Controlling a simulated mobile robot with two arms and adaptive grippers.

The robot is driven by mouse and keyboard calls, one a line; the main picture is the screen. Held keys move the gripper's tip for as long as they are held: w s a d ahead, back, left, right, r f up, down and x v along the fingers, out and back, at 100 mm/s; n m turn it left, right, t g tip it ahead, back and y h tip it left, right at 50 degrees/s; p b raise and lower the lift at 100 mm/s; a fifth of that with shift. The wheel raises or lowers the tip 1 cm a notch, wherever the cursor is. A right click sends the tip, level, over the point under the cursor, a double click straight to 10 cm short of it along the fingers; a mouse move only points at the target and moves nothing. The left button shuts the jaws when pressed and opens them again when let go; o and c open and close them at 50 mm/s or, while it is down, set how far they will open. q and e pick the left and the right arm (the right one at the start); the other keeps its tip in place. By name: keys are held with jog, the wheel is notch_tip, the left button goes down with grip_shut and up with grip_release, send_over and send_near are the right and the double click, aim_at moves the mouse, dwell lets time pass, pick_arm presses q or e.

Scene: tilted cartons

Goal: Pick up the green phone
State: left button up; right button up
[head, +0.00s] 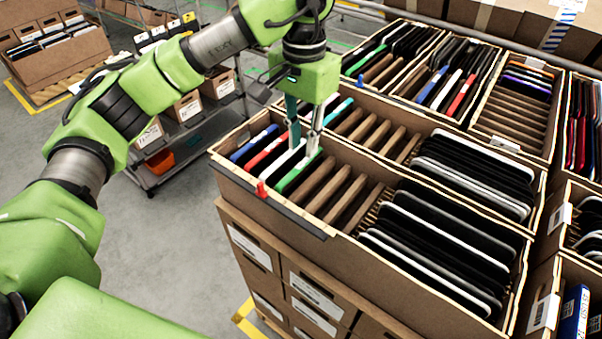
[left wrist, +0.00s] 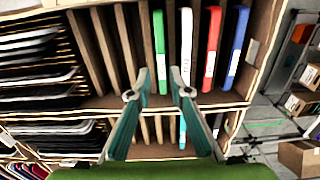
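The green phone (head: 299,171) stands on edge in a slot of the near carton, at the right end of a short row of colored phones. It also shows in the left wrist view (left wrist: 159,45). My left gripper (head: 303,150) is above this row, pointing down. In the left wrist view my left gripper (left wrist: 161,76) is open, with its fingertips apart on either side of the green phone's line. I cannot tell how deep the tips reach. The white phone (left wrist: 185,40) is close beside the right fingertip. My right gripper is not in view.
Black phones (head: 440,245) fill the carton's right part. More cartons stand behind; a grey cart (head: 195,125) is left.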

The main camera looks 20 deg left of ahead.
aim_at(301, 165)
pick_arm(q)
jog(key=shift+f, duration=0.65)
jog(key=shift+s+a+f+p, duration=0.1)
jog(key=shift+s+f+p, duration=0.1)
jog(key=shift+f+p, duration=0.45)
notch_tip(301, 165, down, 3)
jog(key=shift+a+f+p, duration=0.1)
jog(key=shift+a+p, duration=0.05)
jog(key=shift+p, duration=0.9)
jog(key=shift+f, duration=0.4)
grip_shut()
